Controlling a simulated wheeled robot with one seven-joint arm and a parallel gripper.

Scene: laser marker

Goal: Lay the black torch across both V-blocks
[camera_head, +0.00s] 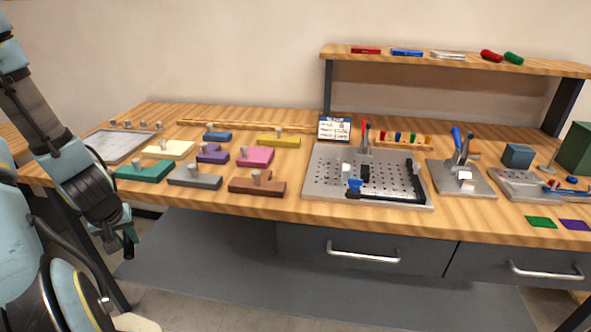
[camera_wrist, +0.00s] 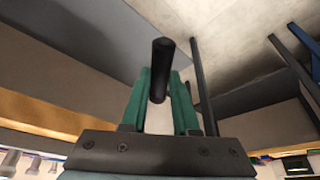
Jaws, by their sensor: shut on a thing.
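My gripper (camera_wrist: 160,88) has green fingers, shut on the black torch (camera_wrist: 162,62), a dark round bar pointing away from the wrist camera. In the head view the torch (camera_head: 129,244) shows as a small dark shape at the end of my arm, below and in front of the bench's left edge. The gripper's fingers are mostly hidden there. A perforated metal plate (camera_head: 325,189) lies on the bench to the right, with small white and blue pieces on it. I cannot tell surely which pieces are the V-blocks.
The wooden bench (camera_head: 250,206) carries several coloured blocks with knobs (camera_head: 144,170) at left. A toggle-clamp fixture (camera_head: 461,181) and another metal plate stand at right. A shelf (camera_head: 440,62) overhangs the back. The floor in front of the drawers is clear.

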